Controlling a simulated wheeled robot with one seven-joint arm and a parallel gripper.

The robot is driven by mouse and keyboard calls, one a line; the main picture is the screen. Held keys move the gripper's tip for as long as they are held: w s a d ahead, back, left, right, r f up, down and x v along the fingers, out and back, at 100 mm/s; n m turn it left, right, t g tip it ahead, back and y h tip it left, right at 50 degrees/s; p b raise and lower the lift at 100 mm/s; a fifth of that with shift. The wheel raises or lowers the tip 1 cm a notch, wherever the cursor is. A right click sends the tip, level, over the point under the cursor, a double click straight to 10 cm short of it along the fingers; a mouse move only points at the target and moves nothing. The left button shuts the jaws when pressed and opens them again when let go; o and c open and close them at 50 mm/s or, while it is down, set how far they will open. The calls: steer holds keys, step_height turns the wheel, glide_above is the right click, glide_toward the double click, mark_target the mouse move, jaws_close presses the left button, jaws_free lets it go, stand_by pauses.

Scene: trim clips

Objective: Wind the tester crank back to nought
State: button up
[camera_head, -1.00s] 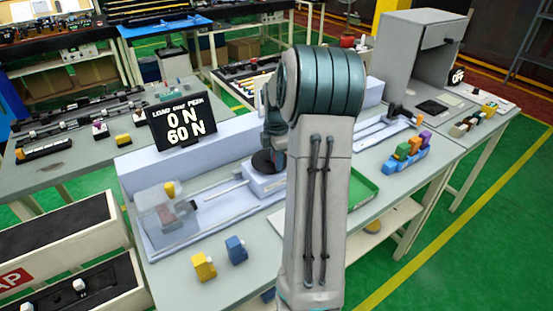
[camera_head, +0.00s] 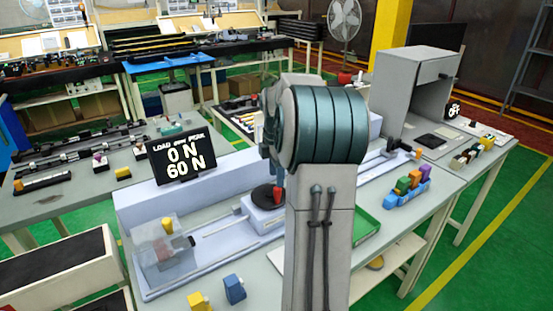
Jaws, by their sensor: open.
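The tester is a long pale bed (camera_head: 160,280) on the bench. Its crank is a black disc (camera_head: 262,195) with a red knob (camera_head: 277,194) on top, mounted on a pale block. A rod runs left from that block to a clear guard (camera_head: 163,255) with a small reddish clip inside. The display (camera_head: 180,158) reads 0 N load and 60 N peak. My arm stands in front of the tester's middle. My open gripper (camera_head: 278,173) shows only as a sliver just above the red knob; its fingers are mostly hidden, and I cannot tell whether it touches the knob.
A yellow clip (camera_head: 199,302) and a blue clip (camera_head: 234,290) stand on the bench front. A green tray (camera_head: 366,224) is partly behind my arm. A blue rack of coloured clips (camera_head: 407,190) stands right of it. A grey booth (camera_head: 408,95) is at the back right.

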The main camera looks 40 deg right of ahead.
step_height(320, 180, up, 6)
stand_by(0.5)
steer(key=s+a+r+m+t+h, duration=0.1)
steer(key=s+a+m, duration=0.2)
steer(key=a, duration=0.5)
steer(key=s+a+m, duration=0.3)
steer(key=a, duration=0.5)
steer(key=s+a+f+m+t, duration=0.1)
steer(key=s+a+f+m, duration=0.2)
steer(key=s, duration=0.4)
steer(key=s+a+f+m+t+y, duration=0.1)
steer(key=s+a+f+m, duration=0.2)
steer(key=s+a+m, duration=0.2)
steer(key=s+a, duration=0.2)
steer(key=a, duration=0.1)
steer(key=shift+f+m, duration=0.15)
steer(key=shift+m, duration=0.15)
steer(key=shift+s, duration=0.1)
